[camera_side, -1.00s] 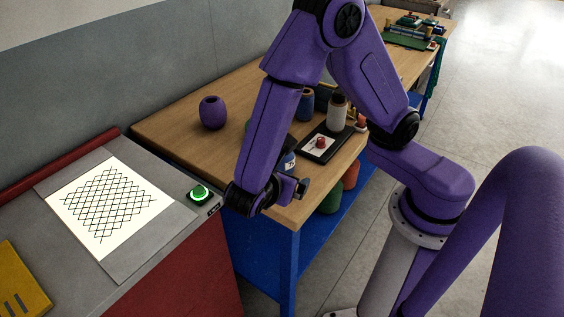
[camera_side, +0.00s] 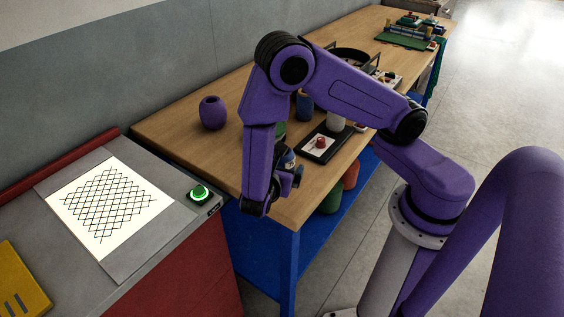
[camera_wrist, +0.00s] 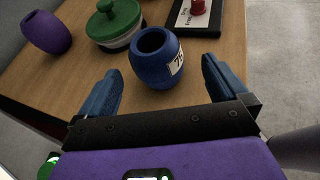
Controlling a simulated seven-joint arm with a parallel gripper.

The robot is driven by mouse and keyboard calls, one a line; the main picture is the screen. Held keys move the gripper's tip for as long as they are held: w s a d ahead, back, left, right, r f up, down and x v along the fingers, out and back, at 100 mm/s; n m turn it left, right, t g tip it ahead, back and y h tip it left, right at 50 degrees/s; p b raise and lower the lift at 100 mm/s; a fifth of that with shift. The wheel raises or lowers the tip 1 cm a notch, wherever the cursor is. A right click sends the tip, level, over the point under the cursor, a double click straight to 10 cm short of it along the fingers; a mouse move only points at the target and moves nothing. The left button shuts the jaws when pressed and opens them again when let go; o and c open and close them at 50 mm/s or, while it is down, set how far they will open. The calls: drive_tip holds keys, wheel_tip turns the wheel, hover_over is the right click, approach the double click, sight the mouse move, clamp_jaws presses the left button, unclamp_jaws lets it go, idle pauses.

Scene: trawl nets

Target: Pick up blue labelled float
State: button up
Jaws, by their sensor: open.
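The blue labelled float (camera_wrist: 150,66) is a dark blue barrel with a hole in its top and a white label on its right side. It stands upright on the wooden table, centred ahead of my gripper in the wrist view. My gripper (camera_wrist: 163,88) is open, with one blue finger to the left of the float and one to the right. The float looks apart from both fingers. In the side view my gripper (camera_side: 293,178) is low over the table's near corner, and the float (camera_side: 288,160) is mostly hidden by my arm.
A purple float (camera_wrist: 46,33) and a green-lidded container (camera_wrist: 113,20) stand beyond the blue float. A black tray (camera_side: 321,156) with a red knob (camera_side: 321,142) lies to the right. A lit green button (camera_side: 199,192) is on the grey bench. Bare table lies around the purple float.

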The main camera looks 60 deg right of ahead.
drive_tip(key=shift+w+a+f+x, duration=0.1)
drive_tip(key=shift+f+x, duration=0.05)
drive_tip(key=shift+x, duration=0.95)
drive_tip(key=shift+w+a+f+x, duration=0.1)
drive_tip(key=shift+f+x, duration=0.05)
drive_tip(key=shift+x, duration=1)
drive_tip(key=shift+a+f+x, duration=0.1)
drive_tip(key=shift+f+x, duration=0.05)
drive_tip(key=shift+x, duration=0.95)
drive_tip(key=c, duration=1)
